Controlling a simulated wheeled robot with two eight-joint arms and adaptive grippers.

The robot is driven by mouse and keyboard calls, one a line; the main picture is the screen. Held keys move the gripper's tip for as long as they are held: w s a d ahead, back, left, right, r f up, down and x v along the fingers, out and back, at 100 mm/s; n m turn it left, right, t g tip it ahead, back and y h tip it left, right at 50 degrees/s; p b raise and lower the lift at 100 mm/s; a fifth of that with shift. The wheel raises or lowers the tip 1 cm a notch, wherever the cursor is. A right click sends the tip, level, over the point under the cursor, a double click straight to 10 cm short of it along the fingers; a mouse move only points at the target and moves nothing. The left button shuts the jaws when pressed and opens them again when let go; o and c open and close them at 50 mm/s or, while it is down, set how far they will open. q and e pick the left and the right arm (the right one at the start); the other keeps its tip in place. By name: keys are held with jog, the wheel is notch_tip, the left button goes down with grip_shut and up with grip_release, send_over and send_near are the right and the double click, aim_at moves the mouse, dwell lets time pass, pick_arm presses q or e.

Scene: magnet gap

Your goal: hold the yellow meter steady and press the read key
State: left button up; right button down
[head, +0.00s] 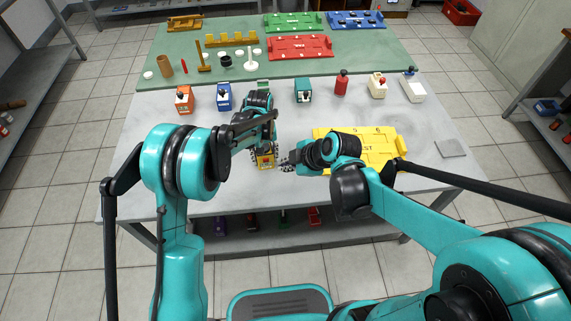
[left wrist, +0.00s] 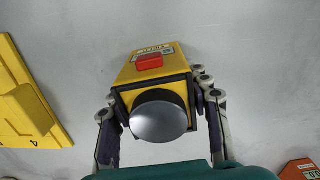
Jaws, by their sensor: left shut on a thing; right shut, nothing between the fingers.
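The yellow meter (head: 265,161) stands on the grey table near its front edge. In the left wrist view the meter (left wrist: 125,76) shows a red key (left wrist: 149,62), a small printed label and a round grey knob (left wrist: 159,120) on its dark end. My left gripper (left wrist: 160,112) is shut on the meter, one finger along each side; in the head view the left arm (head: 255,125) partly hides it. My right gripper (head: 286,163) is shut and empty just right of the meter; the right gripper does not show in the left wrist view.
A yellow plate (head: 385,155) lies right of the meter, partly behind my right arm. Orange (head: 184,99), blue (head: 224,97) and teal (head: 303,91) devices stand farther back. A green mat (head: 350,65) holds coloured plates and loose parts. A grey square (head: 450,148) lies at the right.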

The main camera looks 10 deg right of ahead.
pick_arm(q)
jog(key=o, duration=1.4)
